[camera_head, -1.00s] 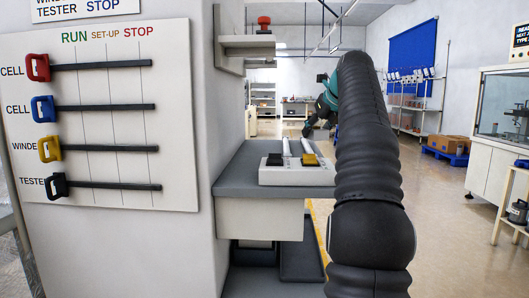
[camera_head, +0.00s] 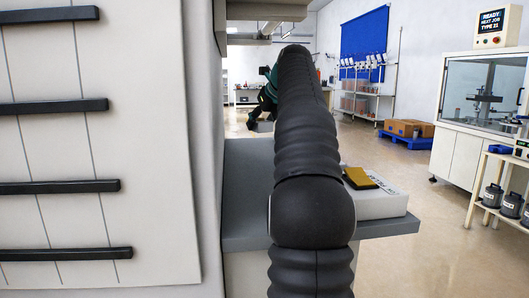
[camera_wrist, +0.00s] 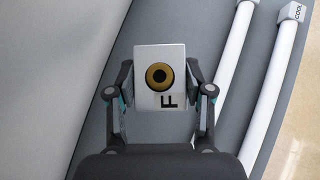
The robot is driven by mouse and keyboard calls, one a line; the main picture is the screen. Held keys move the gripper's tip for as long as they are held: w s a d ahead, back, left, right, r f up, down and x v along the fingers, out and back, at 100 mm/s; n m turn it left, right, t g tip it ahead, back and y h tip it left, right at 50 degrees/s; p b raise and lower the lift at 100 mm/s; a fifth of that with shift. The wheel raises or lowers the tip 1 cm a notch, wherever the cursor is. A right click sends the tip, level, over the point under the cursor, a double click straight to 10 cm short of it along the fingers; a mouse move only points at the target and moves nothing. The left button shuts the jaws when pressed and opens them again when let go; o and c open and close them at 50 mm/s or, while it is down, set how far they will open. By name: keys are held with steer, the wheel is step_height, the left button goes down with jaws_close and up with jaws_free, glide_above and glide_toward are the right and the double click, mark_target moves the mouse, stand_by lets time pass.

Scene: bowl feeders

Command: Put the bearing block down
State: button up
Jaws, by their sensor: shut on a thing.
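The bearing block (camera_wrist: 143,103) is a white block with a bronze-coloured ring around a dark centre and a black letter F. My gripper (camera_wrist: 160,90) is shut on it in the wrist view, with one dark finger on each side. A grey surface (camera_wrist: 95,125) shows beneath the block; I cannot tell whether the block touches it. In the head view my arm hides the block and the fingertips.
Two white tubes (camera_wrist: 262,85) run along the right of the wrist view; one ends in a cap marked COOL. In the head view, a grey counter (camera_head: 245,205) carries a white unit with a yellow pad (camera_head: 368,178). A lever panel (camera_head: 150,180) stands close at left.

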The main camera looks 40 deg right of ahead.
mark_target(256, 156)
steer(key=shift+f, duration=3.9)
steer(key=shift+f+b, duration=0.15)
steer(key=shift+b, duration=0.15)
steer(key=o, duration=1.4)
steer(key=shift+c, duration=0.2)
steer(key=shift+s+a+r, duration=0.1)
steer(key=shift+s+r, duration=0.2)
steer(key=shift+r, duration=0.15)
steer(key=v, duration=1.1)
steer(key=shift+p, duration=0.3)
steer(key=shift+s, duration=0.15)
